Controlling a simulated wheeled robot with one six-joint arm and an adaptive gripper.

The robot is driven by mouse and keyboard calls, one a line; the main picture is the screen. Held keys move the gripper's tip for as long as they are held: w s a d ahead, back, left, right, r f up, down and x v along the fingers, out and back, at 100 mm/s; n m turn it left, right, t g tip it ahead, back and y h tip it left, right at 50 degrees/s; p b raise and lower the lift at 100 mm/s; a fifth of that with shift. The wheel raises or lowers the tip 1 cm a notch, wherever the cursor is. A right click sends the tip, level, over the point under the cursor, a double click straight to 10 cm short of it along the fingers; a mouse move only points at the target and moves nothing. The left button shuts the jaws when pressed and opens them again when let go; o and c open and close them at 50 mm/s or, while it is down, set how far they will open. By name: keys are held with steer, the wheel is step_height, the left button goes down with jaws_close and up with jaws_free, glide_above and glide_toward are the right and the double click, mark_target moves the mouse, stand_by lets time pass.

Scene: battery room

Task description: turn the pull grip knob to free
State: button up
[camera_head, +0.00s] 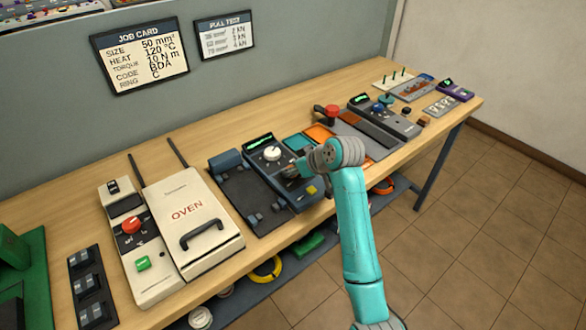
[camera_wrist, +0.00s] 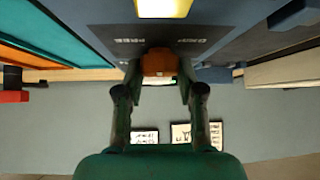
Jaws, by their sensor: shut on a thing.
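The pull grip knob (camera_wrist: 158,62) is a small orange-brown block on a dark panel in the wrist view. My gripper (camera_wrist: 158,78) is shut on it, one finger on each side. Two upside-down labels (camera_wrist: 130,40) are printed on the panel near the knob; one seems to read FREE, the other is hard to read. I cannot tell which label the knob points at. In the head view my gripper (camera_head: 292,172) is over the dark blue pull tester (camera_head: 292,203), and my wrist hides the knob. The tester has a white dial (camera_head: 271,153) and a yellow button (camera_head: 311,190).
The oven (camera_head: 190,235) and its red-knobbed control box (camera_head: 150,285) stand to the left. A red-handled tool (camera_head: 331,112) and a grey control box (camera_head: 397,124) stand to the right. The job card (camera_head: 139,55) hangs on the wall. Floor is open in front of the bench.

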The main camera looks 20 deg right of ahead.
steer(key=n+g+y, duration=0.1)
steer(key=n, duration=0.1)
steer(key=n+g+y, duration=0.1)
steer(key=n, duration=0.1)
steer(key=shift+w+d+y, duration=0.15)
steer(key=shift+d+y, duration=0.05)
steer(key=shift+y, duration=0.2)
steer(key=shift+w+n+g+y, duration=0.1)
steer(key=shift+n+g+y, duration=0.8)
steer(key=shift+n, duration=0.9)
steer(key=o, duration=1.1)
steer(key=shift+o, duration=0.2)
steer(key=v, duration=1.2)
steer(key=shift+w, duration=0.2)
